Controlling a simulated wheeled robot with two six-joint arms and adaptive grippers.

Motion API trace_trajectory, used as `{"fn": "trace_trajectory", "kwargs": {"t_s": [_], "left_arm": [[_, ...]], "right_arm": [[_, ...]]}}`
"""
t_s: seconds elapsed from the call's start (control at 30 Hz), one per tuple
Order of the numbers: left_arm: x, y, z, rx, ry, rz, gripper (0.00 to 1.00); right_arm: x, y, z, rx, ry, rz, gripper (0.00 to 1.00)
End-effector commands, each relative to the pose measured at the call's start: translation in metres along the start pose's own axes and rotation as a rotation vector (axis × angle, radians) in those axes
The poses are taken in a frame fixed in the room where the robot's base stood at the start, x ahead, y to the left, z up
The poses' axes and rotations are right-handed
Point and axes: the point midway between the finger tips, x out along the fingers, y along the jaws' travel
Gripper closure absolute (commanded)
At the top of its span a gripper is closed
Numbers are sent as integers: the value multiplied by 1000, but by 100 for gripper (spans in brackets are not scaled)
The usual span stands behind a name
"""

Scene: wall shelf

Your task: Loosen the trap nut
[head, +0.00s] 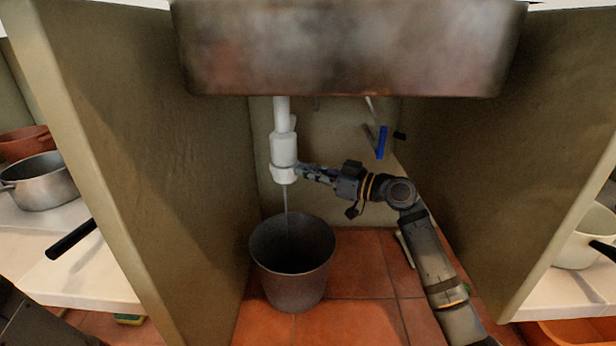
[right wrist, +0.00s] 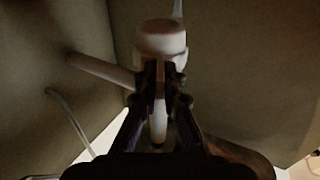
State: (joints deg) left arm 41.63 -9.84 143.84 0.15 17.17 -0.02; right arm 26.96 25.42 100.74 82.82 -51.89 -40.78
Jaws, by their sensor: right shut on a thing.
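The white trap nut (head: 283,173) sits at the lower end of the white drain pipe (head: 282,112) under the sink. My right gripper (head: 300,170) reaches in from the right and is shut on the nut's side. In the right wrist view, the fingers (right wrist: 161,80) close on the white fitting, below its wide white upper part (right wrist: 161,38); the fingers hide part of the nut. A thin grey stream (head: 286,205) runs from below the nut into the dark bucket (head: 267,282). My left gripper is not in view.
The metal sink (head: 350,50) hangs overhead. Cabinet walls stand close at the left (head: 150,160) and right (head: 500,160). A blue-handled valve (head: 381,142) is on the back wall. The tiled floor (head: 350,265) is open right of the bucket.

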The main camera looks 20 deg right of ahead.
Motion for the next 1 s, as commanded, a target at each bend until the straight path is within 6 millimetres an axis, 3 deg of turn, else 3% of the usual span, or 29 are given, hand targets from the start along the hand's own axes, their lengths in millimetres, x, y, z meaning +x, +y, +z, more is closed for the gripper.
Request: {"fn": "trace_trajectory", "kwargs": {"t_s": [0.5, 0.53, 0.7, 1.0], "left_arm": [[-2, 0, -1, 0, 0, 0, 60], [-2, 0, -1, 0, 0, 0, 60], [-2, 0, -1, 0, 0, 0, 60], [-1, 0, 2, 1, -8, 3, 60]], "right_arm": [[0, 0, -1, 1, 3, -9, 100], [0, 0, -1, 0, 2, -9, 92], [0, 0, -1, 0, 2, -9, 70], [0, 0, -1, 0, 0, -5, 70]]}}
